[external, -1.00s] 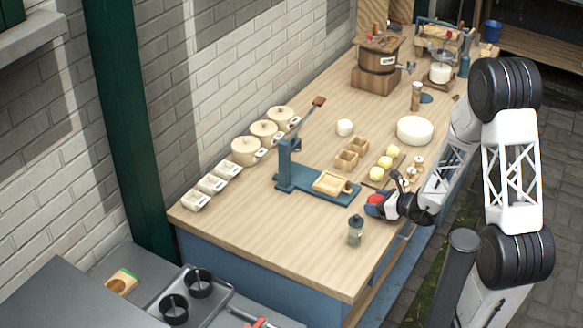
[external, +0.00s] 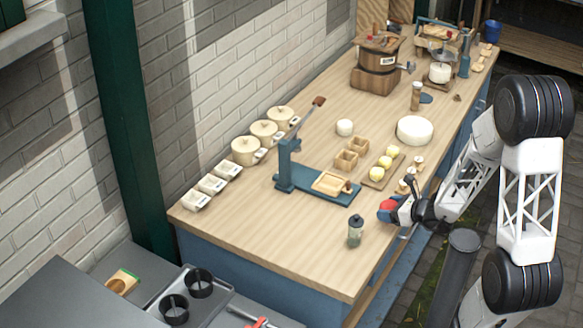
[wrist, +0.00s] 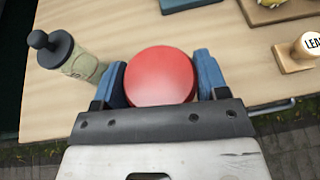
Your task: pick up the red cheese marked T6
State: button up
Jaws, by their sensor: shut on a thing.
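The red cheese (wrist: 160,77) is a smooth round disc between the two blue fingers of my gripper (wrist: 161,84) in the wrist view. The fingers touch it on both sides, so my gripper is shut on it. No T6 mark shows on the face I see. In the external view the red cheese (external: 386,212) shows partly, with my gripper (external: 391,208) around it near the table's right edge. I cannot tell how far it is above the tabletop.
A grey-lidded jar (external: 355,231) stands left of my gripper and shows close by in the wrist view (wrist: 68,55). A blue press (external: 310,180) stands further left. A board with yellow balls (external: 386,163) and small wooden stamps (external: 411,171) lie behind. The front tabletop is clear.

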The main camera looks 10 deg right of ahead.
jog(key=s, duration=0.8)
jog(key=shift+d+r, duration=0.35)
jog(key=shift+r, duration=0.05)
dwell(0.3)
